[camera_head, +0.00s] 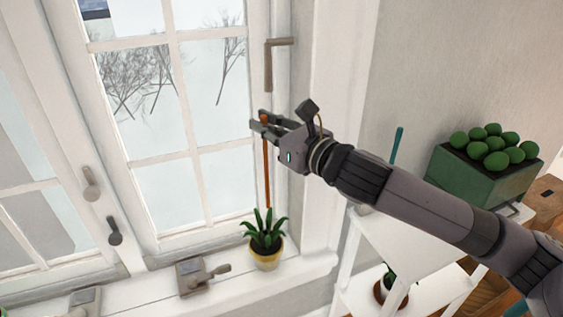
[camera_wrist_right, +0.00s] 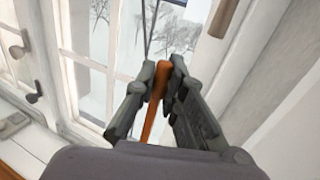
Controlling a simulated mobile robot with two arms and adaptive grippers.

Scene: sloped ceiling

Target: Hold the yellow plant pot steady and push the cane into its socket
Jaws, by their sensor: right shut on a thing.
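The yellow plant pot (camera_head: 266,260) stands upright on the white windowsill in the head view, with a spiky green plant (camera_head: 264,232) in it. My right gripper (camera_head: 263,122) is shut on the upper end of the orange-brown cane (camera_head: 267,178), well above the pot. The cane hangs nearly upright, and its lower end reaches down to the plant's leaves. The leaves hide the socket, so I cannot tell whether the cane's tip is in it. In the right wrist view the cane (camera_wrist_right: 153,105) sits between the two fingers (camera_wrist_right: 165,82). My left gripper is not in view.
The window (camera_head: 170,110) with its handles is close behind my right gripper. Grey metal latches (camera_head: 195,278) lie on the sill (camera_head: 235,290) left of the pot. A white shelf (camera_head: 372,238) stands at the right, with a green planter (camera_head: 480,185) of round green plants near it.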

